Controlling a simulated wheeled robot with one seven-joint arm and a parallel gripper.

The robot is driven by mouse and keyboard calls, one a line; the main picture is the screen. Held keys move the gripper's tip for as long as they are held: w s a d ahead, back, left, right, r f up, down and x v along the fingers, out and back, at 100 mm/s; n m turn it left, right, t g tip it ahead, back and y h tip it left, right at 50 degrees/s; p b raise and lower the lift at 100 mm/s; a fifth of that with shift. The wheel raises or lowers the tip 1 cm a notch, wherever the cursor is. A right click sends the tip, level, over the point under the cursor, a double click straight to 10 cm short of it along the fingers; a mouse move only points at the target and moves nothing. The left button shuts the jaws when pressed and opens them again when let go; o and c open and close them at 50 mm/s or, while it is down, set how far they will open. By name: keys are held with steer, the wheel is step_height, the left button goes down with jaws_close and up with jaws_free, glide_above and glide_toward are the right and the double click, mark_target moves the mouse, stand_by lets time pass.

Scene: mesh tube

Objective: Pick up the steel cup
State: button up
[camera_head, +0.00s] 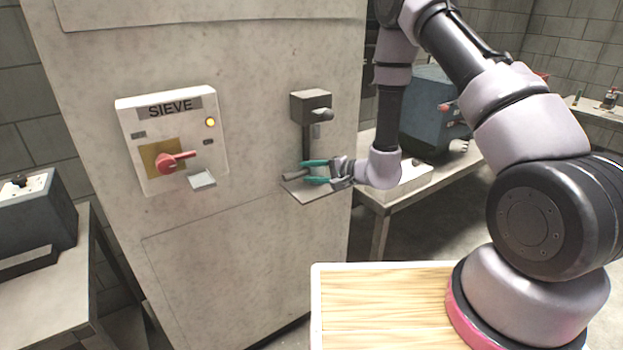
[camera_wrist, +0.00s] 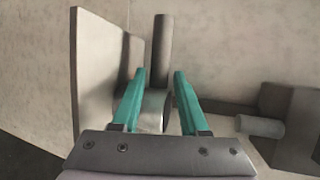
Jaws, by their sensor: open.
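The steel cup (camera_wrist: 154,110) shows in the wrist view as a grey cylinder between my two teal fingers, with a darker grey handle-like bar reaching away beyond the fingertips. In the head view the cup's grey handle (camera_head: 292,175) sticks out to the left of my fingertips, over a small ledge (camera_head: 306,193) on the cabinet. My gripper (camera_head: 304,172) is open, one finger on each side of the cup; it also shows in the wrist view (camera_wrist: 160,74). A gap shows beside the cup at the right finger; contact at the left finger cannot be told.
A dark dispenser box with a spout (camera_head: 311,105) is mounted above the ledge; its spout shows at right in the wrist view (camera_wrist: 260,127). The SIEVE panel (camera_head: 171,141) with a red knob is to the left. A table with a blue machine (camera_head: 432,110) stands behind my arm.

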steer(key=x, duration=0.5)
steer(key=shift+w+f, duration=0.1)
jaws_close()
stand_by(1.2)
